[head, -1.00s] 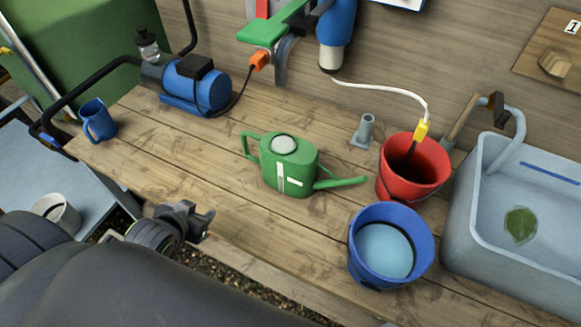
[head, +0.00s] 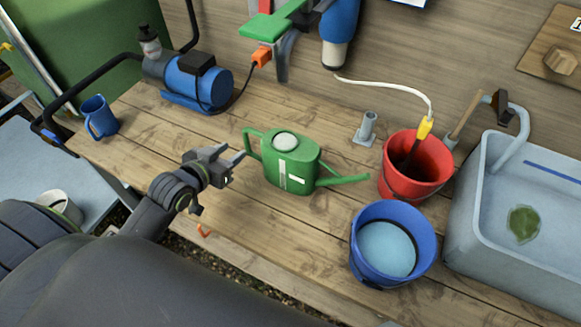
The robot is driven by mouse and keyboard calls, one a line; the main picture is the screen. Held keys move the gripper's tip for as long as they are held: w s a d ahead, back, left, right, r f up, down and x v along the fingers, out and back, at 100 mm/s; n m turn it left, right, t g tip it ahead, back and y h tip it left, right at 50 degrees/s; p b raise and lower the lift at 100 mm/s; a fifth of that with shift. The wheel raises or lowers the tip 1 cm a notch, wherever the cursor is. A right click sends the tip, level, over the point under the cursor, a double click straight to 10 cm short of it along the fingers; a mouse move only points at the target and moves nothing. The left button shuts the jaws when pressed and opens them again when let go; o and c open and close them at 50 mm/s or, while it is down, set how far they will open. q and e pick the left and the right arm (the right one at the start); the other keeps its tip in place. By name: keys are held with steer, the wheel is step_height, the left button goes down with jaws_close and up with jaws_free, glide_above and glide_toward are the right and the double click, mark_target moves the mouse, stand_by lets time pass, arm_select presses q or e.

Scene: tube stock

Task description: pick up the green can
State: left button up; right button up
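The green can (head: 289,163) is a watering can with a pale round cap on top and a white label strip. It stands upright on the wooden bench, handle to the left and spout to the right. My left gripper (head: 234,166) is just left of the can's handle, its fingers apart and pointing toward it. Nothing shows between the fingers, and I see no clear contact with the can. My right gripper is out of view.
A blue bucket (head: 361,262) and red bucket (head: 400,188) stand right of the can, beside a grey sink (head: 465,225). A grey stand (head: 366,128) is behind. A blue pump (head: 205,88) and blue mug (head: 98,117) are at left. Bench wood (head: 290,235) in front is clear.

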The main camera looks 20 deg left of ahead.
mark_target(245, 142)
arm_select(q)
steer(key=shift+a+f+p+x, duration=0.1)
steer(key=shift+p+x, duration=0.15)
steer(key=shift+x, duration=1.95)
steer(key=shift+a+f+p+x, duration=0.1)
steer(key=shift+p+x, duration=0.15)
steer(key=shift+x, duration=1.95)
steer(key=shift+s, duration=0.15)
steer(key=shift+c, duration=0.5)
jaws_close()
steer(key=shift+r, duration=0.15)
